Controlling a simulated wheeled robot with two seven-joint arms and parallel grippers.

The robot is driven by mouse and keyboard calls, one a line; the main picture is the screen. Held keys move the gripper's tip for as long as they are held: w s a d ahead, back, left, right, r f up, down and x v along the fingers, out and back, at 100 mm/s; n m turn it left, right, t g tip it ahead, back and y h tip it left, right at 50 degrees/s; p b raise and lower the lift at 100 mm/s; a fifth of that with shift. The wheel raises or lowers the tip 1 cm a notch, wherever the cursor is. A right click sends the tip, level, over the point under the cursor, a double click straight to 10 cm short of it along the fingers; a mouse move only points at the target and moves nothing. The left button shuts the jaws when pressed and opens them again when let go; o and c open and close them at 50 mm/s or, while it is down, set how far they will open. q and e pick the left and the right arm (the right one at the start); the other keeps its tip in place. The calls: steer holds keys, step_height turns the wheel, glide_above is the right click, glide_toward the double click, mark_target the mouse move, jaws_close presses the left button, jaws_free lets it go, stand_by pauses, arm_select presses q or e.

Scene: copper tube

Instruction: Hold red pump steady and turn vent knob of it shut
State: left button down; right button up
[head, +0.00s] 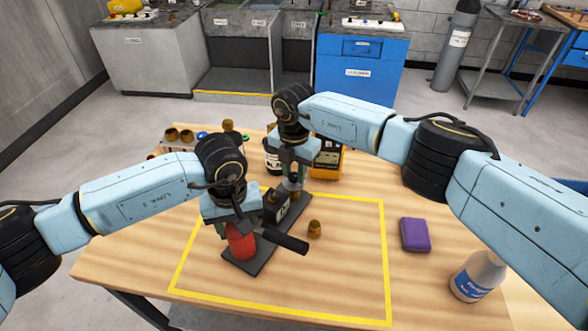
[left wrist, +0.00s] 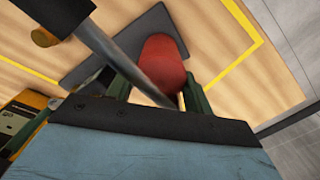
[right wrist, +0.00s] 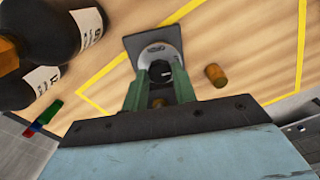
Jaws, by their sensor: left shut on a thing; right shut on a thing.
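The red pump (head: 241,246) stands on a dark base plate (head: 232,257) inside a yellow outline on the table. My left gripper (head: 236,225) is shut on its red body from above; the body also shows between the green fingers in the left wrist view (left wrist: 163,65). A dark lever (head: 284,240) sticks out to the lower right beside that gripper. My right gripper (head: 294,182) is shut at the far end of the base plate. In the right wrist view its fingers stand around a small brass knob (right wrist: 158,102), mostly hidden by them.
A loose brass fitting (head: 315,229) stands on the table right of the pump. A purple block (head: 415,235) and a white bottle (head: 479,277) are farther right. A yellow meter (head: 329,161), dark bottles (right wrist: 75,35) and a rack of fittings stand behind.

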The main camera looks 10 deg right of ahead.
mark_target(294, 175)
arm_select(q)
steer(key=shift+w+r, duration=0.1)
stand_by(0.4)
arm_select(e)
steer(key=o, duration=1)
steer(key=shift+c, duration=0.2)
step_height(294, 175, up, 12)
arm_select(q)
steer(key=c, duration=0.5)
jaws_free()
